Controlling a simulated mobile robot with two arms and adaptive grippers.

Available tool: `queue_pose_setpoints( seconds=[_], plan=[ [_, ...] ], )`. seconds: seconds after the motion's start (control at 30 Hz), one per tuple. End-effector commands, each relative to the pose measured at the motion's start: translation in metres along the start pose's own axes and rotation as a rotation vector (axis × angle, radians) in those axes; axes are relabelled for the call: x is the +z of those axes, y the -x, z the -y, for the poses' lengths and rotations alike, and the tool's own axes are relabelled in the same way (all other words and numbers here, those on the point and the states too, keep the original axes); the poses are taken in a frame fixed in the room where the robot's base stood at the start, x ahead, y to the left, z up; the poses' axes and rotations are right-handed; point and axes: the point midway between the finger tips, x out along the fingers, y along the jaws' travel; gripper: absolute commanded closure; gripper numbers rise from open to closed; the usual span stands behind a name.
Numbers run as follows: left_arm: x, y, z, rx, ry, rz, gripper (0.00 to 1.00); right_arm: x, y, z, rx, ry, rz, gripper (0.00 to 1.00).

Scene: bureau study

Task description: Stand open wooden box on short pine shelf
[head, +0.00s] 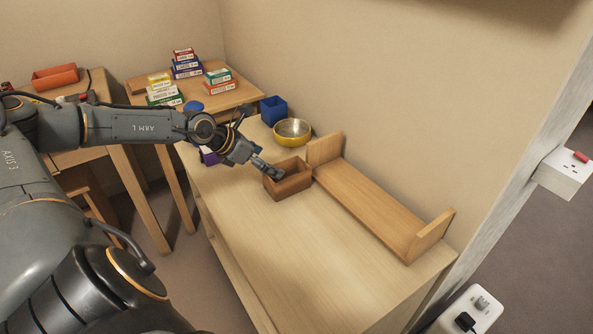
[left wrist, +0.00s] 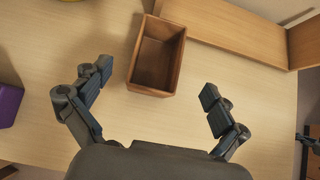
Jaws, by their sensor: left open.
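The open wooden box (head: 290,187) is a small brown box with its open side up. It stands on the pale wooden cabinet top, close to the left end of the short pine shelf (head: 365,208). The shelf is a low board with an upright at each end, and its board is bare. My left gripper (head: 267,168) is open at the box, and one finger overlaps the box in the head view. In the left wrist view the box (left wrist: 156,62) lies between and beyond the spread fingers (left wrist: 156,82), with nothing gripped. The shelf (left wrist: 225,28) runs behind it.
A yellow bowl (head: 292,131) and a blue container (head: 273,109) stand behind the box. A purple object (head: 209,157) is partly hidden by my arm. Stacked small boxes (head: 186,66) fill a side table. The cabinet top (head: 275,240) is clear in front.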

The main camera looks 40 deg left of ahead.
Motion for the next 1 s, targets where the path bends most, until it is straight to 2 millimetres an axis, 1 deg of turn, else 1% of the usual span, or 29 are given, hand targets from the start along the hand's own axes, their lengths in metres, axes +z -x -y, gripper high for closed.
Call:
queue_pose_setpoints(
  seconds=[0.03,0.3,0.4,0.57,0.63,0.8,0.9,1.0],
  plan=[
    [-0.002,-0.011,0.002,-0.005,0.004,0.002,0.03,-0.001,0.003,0.000,0.001,0.000,-0.004,1.00],
    [0.000,-0.056,0.000,-0.001,0.007,0.004,0.03,-0.007,0.023,-0.002,0.003,-0.002,-0.014,1.00],
    [0.000,-0.067,0.000,0.000,0.005,0.003,0.03,-0.008,0.028,-0.002,0.003,-0.002,-0.017,1.00],
    [0.000,-0.075,0.000,0.001,0.004,0.002,0.03,-0.008,0.031,-0.002,0.004,-0.003,-0.016,1.00],
    [-0.001,-0.083,0.000,0.000,0.005,0.002,0.03,-0.008,0.033,-0.002,0.004,-0.003,-0.018,1.00],
    [-0.002,-0.110,-0.001,0.000,0.006,0.002,0.03,-0.011,0.050,-0.003,0.005,-0.004,-0.029,1.00],
    [-0.002,-0.121,-0.001,0.000,0.005,0.002,0.03,-0.011,0.057,-0.003,0.006,-0.004,-0.032,1.00],
    [-0.001,-0.125,-0.002,0.002,0.003,0.001,0.03,-0.011,0.061,-0.003,0.006,-0.004,-0.031,1.00]
  ],
)
